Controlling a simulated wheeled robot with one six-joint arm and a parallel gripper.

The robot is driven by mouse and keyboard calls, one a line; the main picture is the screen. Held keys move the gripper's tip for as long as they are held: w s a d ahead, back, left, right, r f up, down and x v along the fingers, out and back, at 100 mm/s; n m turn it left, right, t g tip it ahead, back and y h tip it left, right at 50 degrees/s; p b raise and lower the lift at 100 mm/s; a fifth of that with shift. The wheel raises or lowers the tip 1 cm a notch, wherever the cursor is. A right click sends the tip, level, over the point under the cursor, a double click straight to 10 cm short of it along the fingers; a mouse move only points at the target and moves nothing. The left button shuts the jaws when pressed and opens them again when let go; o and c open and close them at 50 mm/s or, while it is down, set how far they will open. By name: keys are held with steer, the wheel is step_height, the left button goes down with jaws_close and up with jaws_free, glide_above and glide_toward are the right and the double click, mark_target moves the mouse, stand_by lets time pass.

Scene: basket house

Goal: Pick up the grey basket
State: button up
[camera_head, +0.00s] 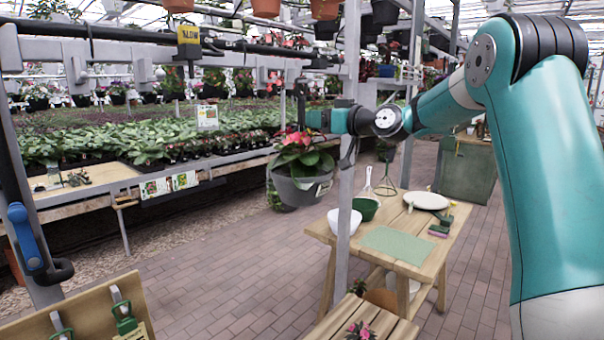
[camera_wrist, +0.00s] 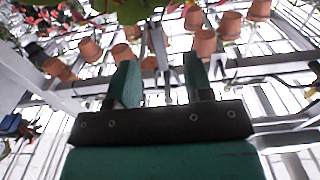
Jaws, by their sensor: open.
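The grey basket (camera_head: 298,189) shows in the head view as a rounded grey pot with a pale label, holding a leafy plant with pink-red flowers (camera_head: 299,140). It hangs in the air left of a grey metal post, with its hanger partly lost against the background. My gripper (camera_head: 304,119) is above the plant in the head view, close to the upper hanger; I cannot tell whether they touch. In the wrist view my gripper (camera_wrist: 160,75) has its two green fingers apart with nothing clearly between them. The grey basket cannot be made out in the wrist view.
The metal post (camera_head: 348,150) stands beside the basket and my forearm. A wooden table (camera_head: 400,238) with bowls, a plate and a green mat stands right of it. Plant benches (camera_head: 130,165) fill the left. Terracotta pots (camera_wrist: 205,42) hang overhead.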

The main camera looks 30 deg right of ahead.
steer(key=p+x, duration=0.1)
steer(key=x, duration=0.2)
steer(key=p+x, duration=0.4)
steer(key=x, duration=0.1)
steer(key=shift+w+d+r, duration=0.1)
steer(key=shift+c, duration=0.2)
jaws_close()
stand_by(1.1)
steer(key=shift+r, duration=0.25)
